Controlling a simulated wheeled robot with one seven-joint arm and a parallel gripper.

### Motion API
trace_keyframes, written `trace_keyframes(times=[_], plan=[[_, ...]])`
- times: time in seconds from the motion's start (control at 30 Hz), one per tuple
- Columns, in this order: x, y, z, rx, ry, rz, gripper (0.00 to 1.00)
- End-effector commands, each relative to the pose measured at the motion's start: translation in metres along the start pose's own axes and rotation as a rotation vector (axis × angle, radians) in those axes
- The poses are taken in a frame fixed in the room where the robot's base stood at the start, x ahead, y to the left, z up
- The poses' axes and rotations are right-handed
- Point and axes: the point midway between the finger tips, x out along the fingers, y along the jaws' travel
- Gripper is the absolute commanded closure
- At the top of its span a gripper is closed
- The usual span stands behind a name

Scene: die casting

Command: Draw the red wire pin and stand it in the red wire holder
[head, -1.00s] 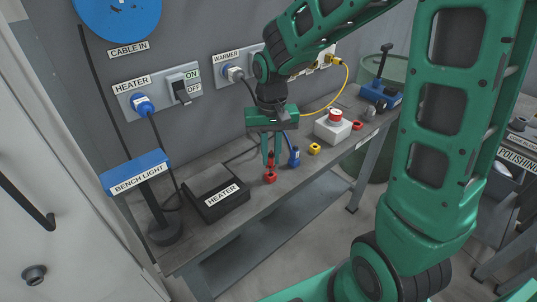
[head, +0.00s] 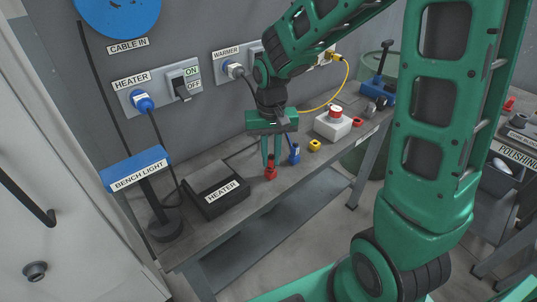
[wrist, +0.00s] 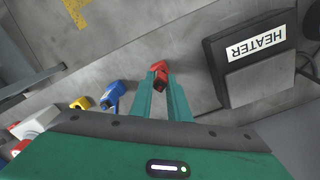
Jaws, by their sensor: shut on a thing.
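My gripper (head: 271,160) points down over the bench with its two green fingers shut on the red wire pin (head: 270,160). The pin is upright at the red wire holder (head: 271,174), a small red block on the bench top near the front edge. The pin's lower end appears to be in the holder; the fingers partly hide how deep it sits. In the wrist view the red parts (wrist: 159,68) show at the fingertips.
A blue holder with a blue piece upright in it (head: 294,155) stands close at the right. Beyond it are a yellow holder (head: 314,146), a white box with a red button (head: 333,125) and another red piece (head: 358,122). The black heater (head: 215,189) is at the left.

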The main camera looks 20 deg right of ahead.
Motion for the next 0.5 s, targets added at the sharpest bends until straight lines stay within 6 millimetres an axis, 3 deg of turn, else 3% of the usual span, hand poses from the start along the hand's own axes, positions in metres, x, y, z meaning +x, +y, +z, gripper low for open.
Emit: trace_keyframes(times=[0.47, 0.5], plan=[[0.0103, 0.0001, 0.0003, 0.000, 0.000, 0.000, 1.00], [0.0104, 0.0000, 0.0002, 0.000, 0.000, 0.000, 0.80]])
